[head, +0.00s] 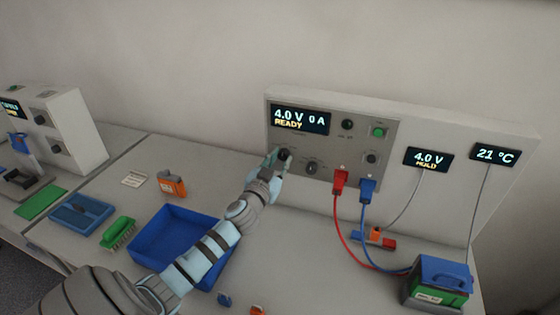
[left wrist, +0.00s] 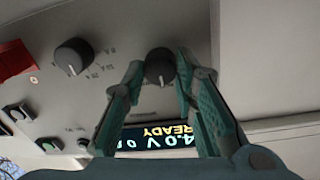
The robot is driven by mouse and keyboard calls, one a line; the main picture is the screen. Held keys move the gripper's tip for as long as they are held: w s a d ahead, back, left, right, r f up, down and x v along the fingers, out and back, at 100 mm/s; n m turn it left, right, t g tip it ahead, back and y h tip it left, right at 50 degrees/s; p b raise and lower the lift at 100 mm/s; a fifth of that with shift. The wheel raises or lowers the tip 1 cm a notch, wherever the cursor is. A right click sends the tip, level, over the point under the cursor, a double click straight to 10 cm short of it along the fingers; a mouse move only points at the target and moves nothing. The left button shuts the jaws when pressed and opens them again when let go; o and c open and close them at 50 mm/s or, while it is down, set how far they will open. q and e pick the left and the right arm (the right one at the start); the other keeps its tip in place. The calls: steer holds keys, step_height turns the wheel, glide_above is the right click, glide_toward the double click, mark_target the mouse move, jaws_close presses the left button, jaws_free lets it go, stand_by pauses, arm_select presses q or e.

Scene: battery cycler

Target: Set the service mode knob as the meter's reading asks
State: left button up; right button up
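The cycler panel (head: 335,140) stands at the back, its display (head: 300,120) reading "4.0 V 0 A" and "READY". A separate meter (head: 428,159) to its right reads "4.0 V" with "HOLD" under it. Below the display are two dark knobs, a left knob (head: 284,154) and a right knob (head: 312,167). My left gripper (head: 276,163) is at the left knob, fingers on either side of it and apparently closed on it. The left wrist view shows this knob (left wrist: 160,67) between the fingertips, the right knob (left wrist: 73,57) beside it. Knob labels are too small to read. My right gripper is out of view.
Red (head: 340,181) and blue (head: 367,188) plugs sit in the panel, leads running to a battery (head: 438,282). A temperature display (head: 494,153) reads 21 °C. A blue tray (head: 150,235) lies under my left arm. A second device (head: 60,130) stands far left.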

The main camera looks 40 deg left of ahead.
arm_select(q)
jaws_close()
steer(key=shift+r, duration=0.1)
steer(key=m+p, duration=0.1)
steer(key=m, duration=0.3)
steer(key=shift+r+p, duration=0.1)
steer(key=shift+p, duration=0.2)
steer(key=shift+m+p, duration=0.35)
steer(key=shift+m, duration=0.85)
steer(key=shift+m+g, duration=0.3)
steer(key=shift+m, duration=0.4)
